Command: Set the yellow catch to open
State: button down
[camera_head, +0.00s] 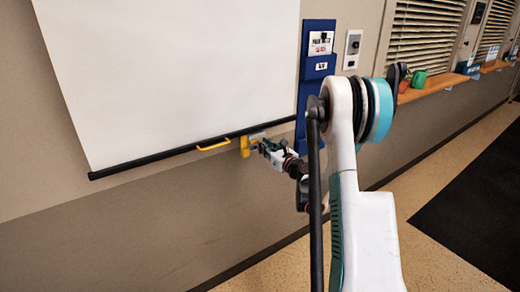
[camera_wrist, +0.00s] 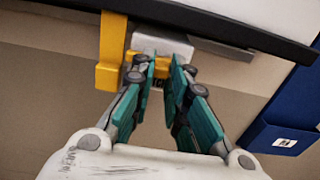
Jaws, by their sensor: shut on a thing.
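The yellow catch (camera_head: 244,147) sits at the lower edge of the white screen, near the right end of its dark bottom bar. In the wrist view the catch (camera_wrist: 109,50) is an upright yellow piece with a foot at its lower end, beside a pale grey block (camera_wrist: 162,46). My gripper (camera_head: 262,146) is at the catch's right side. In the wrist view its teal fingers (camera_wrist: 163,66) are close together just below the grey block, shut on a part of the catch. The fingertips mostly hide the gripped part.
The white screen (camera_head: 170,70) hangs on the wall, with a yellow handle (camera_head: 213,145) on its dark bar (camera_head: 140,163). A blue wall holder (camera_head: 309,90) is close to the right of my gripper. A wooden sill (camera_head: 435,85) with pots is further right. The wall below is clear.

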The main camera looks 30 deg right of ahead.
jog(key=shift+d, duration=0.2)
jog(key=c, duration=1.6)
grip_release()
jog(key=shift+d, duration=0.15)
jog(key=shift+o, duration=0.2)
jog(key=shift+s, duration=0.1)
jog(key=s, duration=1.2)
jog(key=shift+w, duration=0.15)
